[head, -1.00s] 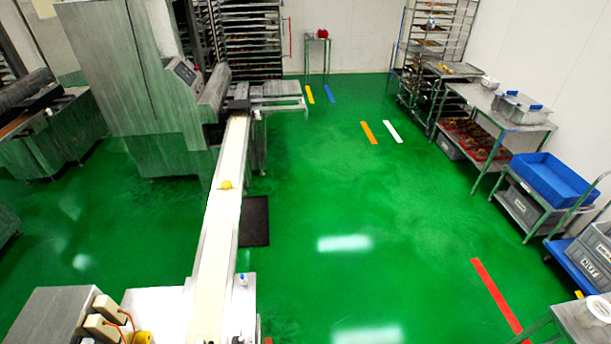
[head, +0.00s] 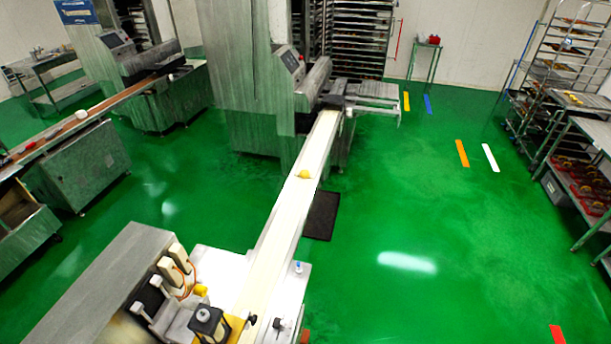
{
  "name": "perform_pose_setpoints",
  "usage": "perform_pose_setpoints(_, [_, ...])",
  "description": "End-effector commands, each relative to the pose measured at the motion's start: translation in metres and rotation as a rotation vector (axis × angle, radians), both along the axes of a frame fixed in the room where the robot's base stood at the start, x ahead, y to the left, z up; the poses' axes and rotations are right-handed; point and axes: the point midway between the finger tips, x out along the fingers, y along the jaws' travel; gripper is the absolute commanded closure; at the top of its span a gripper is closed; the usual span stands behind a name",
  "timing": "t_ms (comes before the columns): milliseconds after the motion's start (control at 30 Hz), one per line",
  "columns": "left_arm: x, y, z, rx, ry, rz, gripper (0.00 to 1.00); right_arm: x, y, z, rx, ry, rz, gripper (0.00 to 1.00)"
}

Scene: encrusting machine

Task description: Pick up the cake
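A small round yellow cake (head: 304,174) sits on the long white conveyor belt (head: 285,218), about midway along the part in view. The belt runs from the encrusting machine (head: 262,90) at the back down to the front of the picture. Neither of my grippers shows in the head view.
A metal unit with small blocks and a black-topped part (head: 207,320) stands left of the belt's near end. Another machine line (head: 85,165) is at the left. Racks (head: 565,60) and a shelf table (head: 590,170) stand at the right. Green floor right of the belt is largely open.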

Motion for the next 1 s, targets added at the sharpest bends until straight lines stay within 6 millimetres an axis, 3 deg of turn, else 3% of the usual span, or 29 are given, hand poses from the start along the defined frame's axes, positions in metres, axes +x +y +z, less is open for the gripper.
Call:
perform_pose_setpoints(367, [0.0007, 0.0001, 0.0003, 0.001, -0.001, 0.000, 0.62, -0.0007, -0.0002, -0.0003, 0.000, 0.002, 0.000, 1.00])
perform_pose_setpoints(733, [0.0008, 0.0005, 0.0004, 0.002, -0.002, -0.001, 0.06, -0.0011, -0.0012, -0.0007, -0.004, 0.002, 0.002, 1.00])
perform_pose_setpoints(1000, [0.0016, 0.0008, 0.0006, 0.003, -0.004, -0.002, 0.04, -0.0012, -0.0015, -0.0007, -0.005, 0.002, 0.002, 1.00])
